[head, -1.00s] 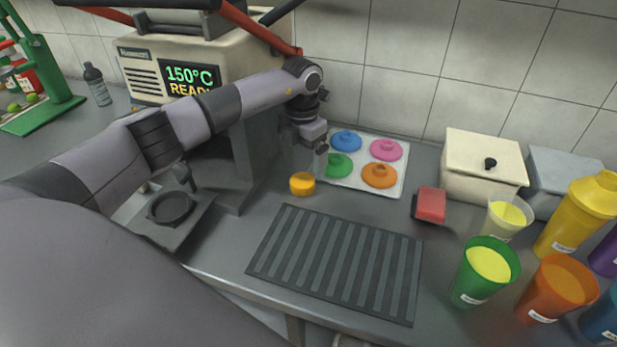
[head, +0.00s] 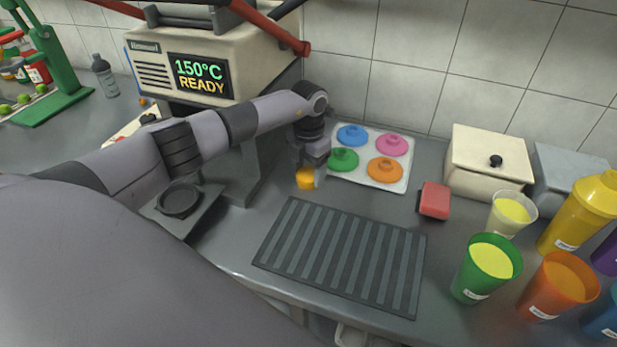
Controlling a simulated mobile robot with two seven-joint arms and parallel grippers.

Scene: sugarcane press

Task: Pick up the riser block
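A short orange-yellow block (head: 306,179), which looks like the riser block, is on the grey counter just left of the lid tray. My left gripper (head: 310,172) points down at it. One finger shows close along the block's right side, and the gripper hides the block's upper part. I cannot tell whether the fingers touch it or how far they are apart. My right gripper is not in view.
A white tray (head: 406,184) of coloured lids sits just right of the gripper. A ribbed dark mat (head: 340,258) lies in front. The press machine (head: 150,76) reads 150°C READY. A red block (head: 434,200), a cream box (head: 480,178) and several cups stand right.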

